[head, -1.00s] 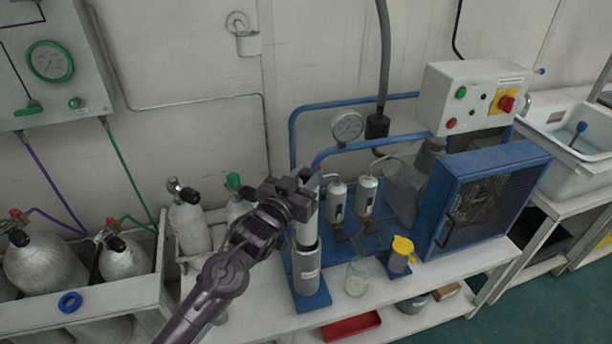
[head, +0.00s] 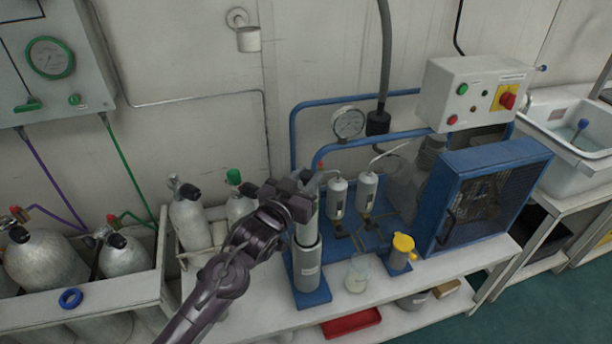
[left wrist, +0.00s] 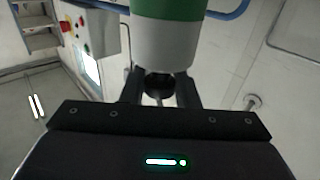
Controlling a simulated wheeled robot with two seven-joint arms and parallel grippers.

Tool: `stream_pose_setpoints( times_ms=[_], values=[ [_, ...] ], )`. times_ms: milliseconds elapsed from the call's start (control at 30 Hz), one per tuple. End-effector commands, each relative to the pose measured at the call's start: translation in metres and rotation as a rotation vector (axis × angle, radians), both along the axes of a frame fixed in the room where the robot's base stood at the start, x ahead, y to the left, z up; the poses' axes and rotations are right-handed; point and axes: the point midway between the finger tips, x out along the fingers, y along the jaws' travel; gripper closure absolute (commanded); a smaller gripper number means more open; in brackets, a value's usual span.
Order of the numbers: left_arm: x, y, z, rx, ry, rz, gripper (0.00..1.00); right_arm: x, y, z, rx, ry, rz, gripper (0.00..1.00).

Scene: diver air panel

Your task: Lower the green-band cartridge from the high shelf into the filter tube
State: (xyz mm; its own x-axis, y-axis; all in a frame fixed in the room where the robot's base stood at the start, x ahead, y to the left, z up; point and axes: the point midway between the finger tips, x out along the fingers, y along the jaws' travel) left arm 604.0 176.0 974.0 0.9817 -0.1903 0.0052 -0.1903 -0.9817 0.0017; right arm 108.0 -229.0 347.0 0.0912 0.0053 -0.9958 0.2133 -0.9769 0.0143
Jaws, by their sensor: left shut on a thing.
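My left gripper (head: 304,200) is shut on the green-band cartridge, above the filter tube. In the head view the pale cartridge (head: 307,230) is upright below the gripper, and its lower end appears to be inside the mouth of the grey filter tube (head: 307,268). How deep it sits is hidden by the tube wall. In the left wrist view the cartridge's white body and green band (left wrist: 167,40) show close beyond the fingers (left wrist: 160,90). The tube stands on a blue base on the bench. My right gripper is not in view.
White filter canisters (head: 337,197) and blue pipes stand just right of the tube. A glass jar (head: 357,274) and a yellow-topped cup (head: 402,252) are to its right front. Grey cylinders (head: 190,222) stand to the left. The blue compressor guard (head: 490,200) is further right.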

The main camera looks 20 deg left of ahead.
Motion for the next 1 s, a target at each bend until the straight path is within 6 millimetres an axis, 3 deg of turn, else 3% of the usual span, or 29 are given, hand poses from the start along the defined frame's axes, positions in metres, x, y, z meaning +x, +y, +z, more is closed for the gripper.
stream_pose_setpoints(
  times_ms=[1000],
  values=[
    [0.000,0.000,-0.051,-0.001,-0.002,0.000,1.00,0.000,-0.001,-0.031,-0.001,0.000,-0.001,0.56]
  ],
)
